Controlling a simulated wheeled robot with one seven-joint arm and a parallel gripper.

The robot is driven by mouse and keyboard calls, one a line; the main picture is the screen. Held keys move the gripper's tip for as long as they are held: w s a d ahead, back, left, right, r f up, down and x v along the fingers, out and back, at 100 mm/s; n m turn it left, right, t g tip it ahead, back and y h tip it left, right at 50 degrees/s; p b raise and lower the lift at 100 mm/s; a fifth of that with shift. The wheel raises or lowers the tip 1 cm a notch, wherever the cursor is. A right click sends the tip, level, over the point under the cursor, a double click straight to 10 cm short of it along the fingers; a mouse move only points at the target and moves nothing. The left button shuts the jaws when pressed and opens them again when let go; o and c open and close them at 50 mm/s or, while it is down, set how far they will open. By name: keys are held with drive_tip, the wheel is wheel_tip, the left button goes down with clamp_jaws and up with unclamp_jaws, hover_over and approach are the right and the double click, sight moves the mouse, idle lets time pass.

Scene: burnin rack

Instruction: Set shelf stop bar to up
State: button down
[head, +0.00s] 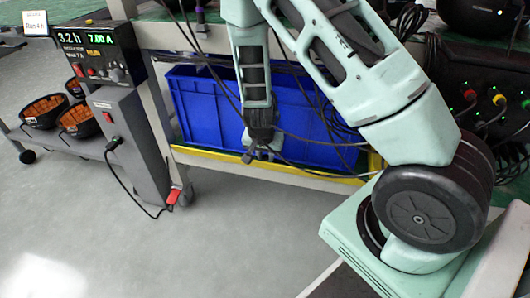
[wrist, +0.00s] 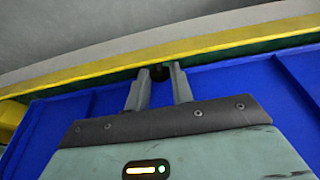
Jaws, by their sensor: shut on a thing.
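The yellow shelf stop bar (head: 215,158) runs along the lower front of the blue bin (head: 200,105), at the shelf's front edge. It also crosses the top of the wrist view (wrist: 95,77). My gripper (head: 260,157) points down in front of the bin, at the middle of the bar.
A grey post with a lit display box (head: 95,55) stands left of the shelf, with a cable to the floor. Black bowls of orange pieces (head: 80,120) sit on a low shelf at far left. Dark cables hang around my arm. The floor (head: 230,230) in front is clear.

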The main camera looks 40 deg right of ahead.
idle(0.3)
drive_tip(key=c, duration=1.2)
unclamp_jaws()
drive_tip(key=p+v, duration=0.9)
drive_tip(key=v, duration=0.8)
drive_tip(key=shift+r, duration=0.25)
